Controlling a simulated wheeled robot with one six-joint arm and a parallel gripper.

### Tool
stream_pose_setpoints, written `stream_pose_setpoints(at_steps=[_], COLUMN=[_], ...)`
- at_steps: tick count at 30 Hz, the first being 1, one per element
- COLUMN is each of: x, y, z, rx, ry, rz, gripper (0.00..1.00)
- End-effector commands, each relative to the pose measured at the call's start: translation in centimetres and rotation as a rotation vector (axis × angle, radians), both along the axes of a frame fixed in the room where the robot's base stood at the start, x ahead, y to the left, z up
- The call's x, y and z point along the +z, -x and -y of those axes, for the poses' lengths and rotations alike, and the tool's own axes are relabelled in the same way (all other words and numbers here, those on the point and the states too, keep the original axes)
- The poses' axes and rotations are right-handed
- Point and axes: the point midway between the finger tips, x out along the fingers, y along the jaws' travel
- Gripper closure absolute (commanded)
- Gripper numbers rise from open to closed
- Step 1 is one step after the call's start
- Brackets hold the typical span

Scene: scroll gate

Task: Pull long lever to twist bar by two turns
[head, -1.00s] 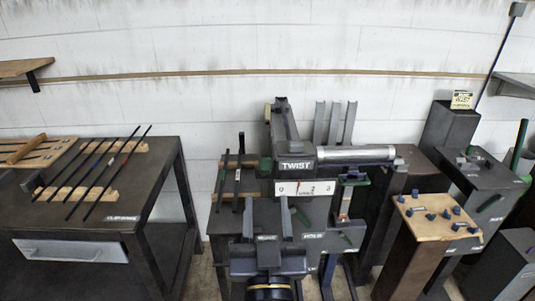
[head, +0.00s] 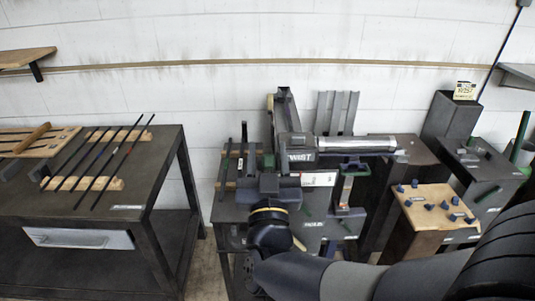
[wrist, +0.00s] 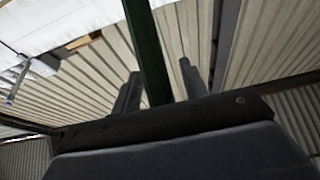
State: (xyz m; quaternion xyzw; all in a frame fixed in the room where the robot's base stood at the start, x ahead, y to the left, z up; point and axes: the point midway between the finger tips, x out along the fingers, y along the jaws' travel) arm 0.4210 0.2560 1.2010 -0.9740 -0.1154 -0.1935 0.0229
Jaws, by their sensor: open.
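The twist machine (head: 300,156) stands on a dark bench at the centre of the head view. A silver cylinder (head: 355,143) runs right from its sign. Its white scale (head: 319,179) is partly covered by my gripper (head: 268,172), which is in front of the machine. In the wrist view my gripper (wrist: 159,68) is open, its two fingers apart. A long dark green bar (wrist: 146,40) shows between the fingers; I cannot tell whether it touches them. I cannot tell for certain that this bar is the long lever. The pointer is hidden.
A dark table (head: 145,170) with several thin rods stands at left, with a gap before the bench. A wooden-topped block (head: 432,215) with blue knobs and dark pedestals stand at right. Upright grey channels (head: 336,112) rise behind the machine. My arm crosses the lower right.

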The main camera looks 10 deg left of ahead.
Motion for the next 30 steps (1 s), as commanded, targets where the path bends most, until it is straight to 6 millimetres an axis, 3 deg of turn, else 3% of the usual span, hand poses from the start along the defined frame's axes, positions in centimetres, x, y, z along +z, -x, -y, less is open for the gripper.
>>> stream_pose_setpoints(at_steps=[16, 30], x=[0.02, 0.41], y=[0.04, -0.37], z=[0.00, -0.02], rx=[0.000, 0.000], ry=[0.000, 0.002], rz=[0.001, -0.009], gripper=[1.00, 1.00])
